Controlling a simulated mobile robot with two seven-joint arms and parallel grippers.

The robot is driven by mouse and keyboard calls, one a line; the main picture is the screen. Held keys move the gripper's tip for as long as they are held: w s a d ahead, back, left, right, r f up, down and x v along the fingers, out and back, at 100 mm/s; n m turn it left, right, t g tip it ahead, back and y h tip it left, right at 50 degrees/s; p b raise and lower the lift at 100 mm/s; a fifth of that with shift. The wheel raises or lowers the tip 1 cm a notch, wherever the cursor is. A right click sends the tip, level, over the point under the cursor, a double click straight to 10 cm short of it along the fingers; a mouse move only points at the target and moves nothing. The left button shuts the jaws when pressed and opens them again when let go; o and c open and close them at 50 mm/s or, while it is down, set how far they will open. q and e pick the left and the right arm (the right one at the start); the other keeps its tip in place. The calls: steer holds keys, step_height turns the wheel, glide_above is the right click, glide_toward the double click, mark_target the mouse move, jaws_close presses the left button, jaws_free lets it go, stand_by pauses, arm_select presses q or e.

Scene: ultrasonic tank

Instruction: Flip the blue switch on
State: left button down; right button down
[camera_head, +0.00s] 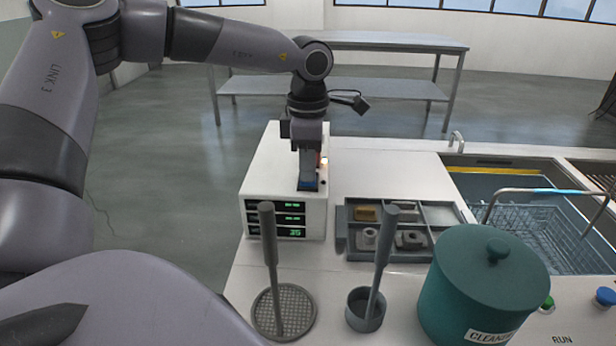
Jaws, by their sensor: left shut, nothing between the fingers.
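My left gripper (308,172) points down over the top of the white control box (268,165), near its right edge. Its fingers are shut with nothing between them. A blue switch (308,186) shows right at the fingertips on the box top, mostly covered by them. I cannot tell whether the fingers touch it or which way it is set. A small red part and a lit lamp (323,161) show just right of the fingers. The box front has green number displays (291,219). My right gripper is out of view.
A grey divided tray (440,215) with small parts stands right of the box. In front are a mesh-based rod (268,240), a cup with a rod (365,309) and a teal lidded pot (480,285). A tank with a wire basket (540,235) is at the right.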

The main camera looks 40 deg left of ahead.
arm_select(q)
steer(key=shift+f, duration=0.2)
steer(key=shift+r, duration=0.1)
steer(key=shift+r+p, duration=1.9)
steer(key=shift+r, duration=1.6)
